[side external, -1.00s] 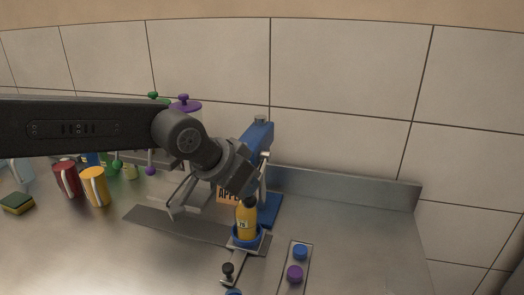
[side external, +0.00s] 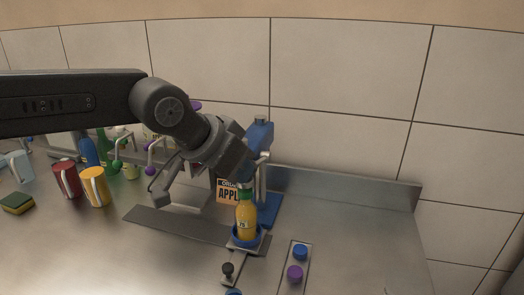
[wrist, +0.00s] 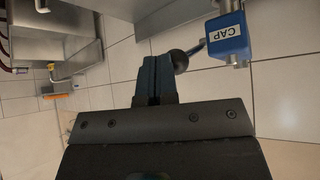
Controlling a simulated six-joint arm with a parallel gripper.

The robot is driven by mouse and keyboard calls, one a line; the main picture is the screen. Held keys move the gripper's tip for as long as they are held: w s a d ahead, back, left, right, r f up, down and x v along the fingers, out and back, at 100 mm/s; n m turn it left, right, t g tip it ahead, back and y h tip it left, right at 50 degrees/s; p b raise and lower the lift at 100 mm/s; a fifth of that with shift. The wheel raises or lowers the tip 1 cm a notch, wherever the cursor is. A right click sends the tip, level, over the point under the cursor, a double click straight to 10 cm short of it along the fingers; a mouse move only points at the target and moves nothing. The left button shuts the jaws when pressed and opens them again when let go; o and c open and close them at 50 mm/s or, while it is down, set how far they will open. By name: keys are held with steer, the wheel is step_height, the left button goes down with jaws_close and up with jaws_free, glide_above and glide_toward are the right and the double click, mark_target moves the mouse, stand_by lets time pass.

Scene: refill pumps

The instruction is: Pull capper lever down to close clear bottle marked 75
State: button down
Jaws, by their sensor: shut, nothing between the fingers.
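The clear bottle marked 75 (side external: 246,222), full of yellow-orange liquid, stands upright in a blue round holder (side external: 245,242). Something green, like a cap, sits at its top, just below my gripper (side external: 243,178). The blue capper (side external: 261,136) stands behind it, partly hidden by my arm. In the wrist view, the capper head (wrist: 230,38) bears the label CAP, and its lever's black ball knob (wrist: 180,60) is just right of my shut fingers (wrist: 156,78). I cannot tell whether they touch. The fingers hold nothing.
A tray with a blue cap (side external: 300,252) and a purple cap (side external: 295,273) lies at the front right. A black-knobbed handle (side external: 227,269) sticks out before the holder. The right counter is clear.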

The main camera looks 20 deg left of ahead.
step_height(320, 180, up, 9)
stand_by(0.9)
steer(key=shift+r, duration=0.1)
steer(key=s+a+f+n+y, duration=0.15)
steer(key=s+a, duration=0.35)
steer(key=a, duration=0.5)
steer(key=s+a+f+n+y, duration=0.1)
steer(key=s+a+f+n, duration=0.1)
steer(key=s+a, duration=0.6)
steer(key=s+a+f+n+g+y, duration=0.1)
steer(key=s+a+f+n, duration=0.1)
steer(key=s+a+f, duration=0.8)
step_height(320, 180, down, 2)
steer(key=shift+s+a+f, duration=0.2)
steer(key=shift+s+a, duration=0.15)
steer(key=shift+s, duration=0.45)
